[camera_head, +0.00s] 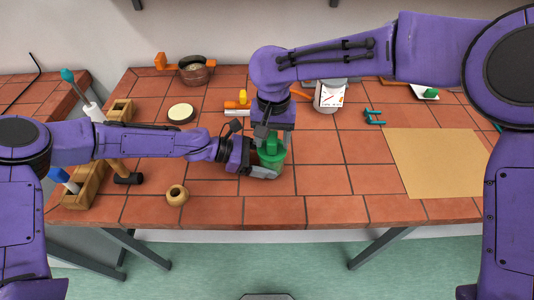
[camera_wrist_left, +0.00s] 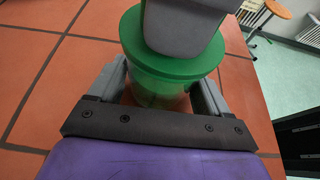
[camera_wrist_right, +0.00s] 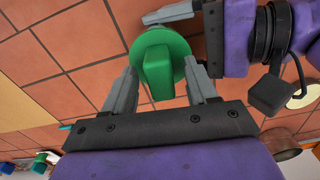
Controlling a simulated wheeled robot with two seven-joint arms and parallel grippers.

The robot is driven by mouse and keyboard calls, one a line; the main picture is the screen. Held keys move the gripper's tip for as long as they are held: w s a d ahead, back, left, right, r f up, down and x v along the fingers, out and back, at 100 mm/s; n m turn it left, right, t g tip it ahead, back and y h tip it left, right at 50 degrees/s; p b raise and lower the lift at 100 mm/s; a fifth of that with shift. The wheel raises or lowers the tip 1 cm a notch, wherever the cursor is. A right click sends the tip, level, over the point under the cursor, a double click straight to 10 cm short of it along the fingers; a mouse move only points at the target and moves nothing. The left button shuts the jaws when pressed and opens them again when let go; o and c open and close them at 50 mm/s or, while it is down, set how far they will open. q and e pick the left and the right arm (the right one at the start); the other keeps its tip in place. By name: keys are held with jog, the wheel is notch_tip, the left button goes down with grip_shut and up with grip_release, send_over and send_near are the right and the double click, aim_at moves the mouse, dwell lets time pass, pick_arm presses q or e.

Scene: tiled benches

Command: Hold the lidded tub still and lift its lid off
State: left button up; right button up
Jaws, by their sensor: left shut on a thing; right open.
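The lidded tub (camera_head: 273,168) stands on the tiled bench near its front edge; its body looks translucent green in the left wrist view (camera_wrist_left: 160,90). Its green lid (camera_wrist_right: 178,50) is on it, with a raised block-shaped handle (camera_wrist_right: 156,72) in the middle. My left gripper (camera_head: 272,173) is shut on the tub's body from the left, a finger on either side below the lid. My right gripper (camera_wrist_right: 160,85) is above the tub, pointing down. It is open, its fingers apart on either side of the lid handle; contact is not clear.
A small tan ring-shaped pot (camera_head: 177,195) stands left of the tub, and a mallet (camera_head: 126,177) lies farther left. A white canister (camera_head: 329,96) stands behind to the right. A tan board (camera_head: 437,162) lies at the right. The tiles between tub and board are clear.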

aim_at(273, 137)
jog(key=shift+c, duration=0.3)
grip_shut()
jog(key=shift+r, duration=2)
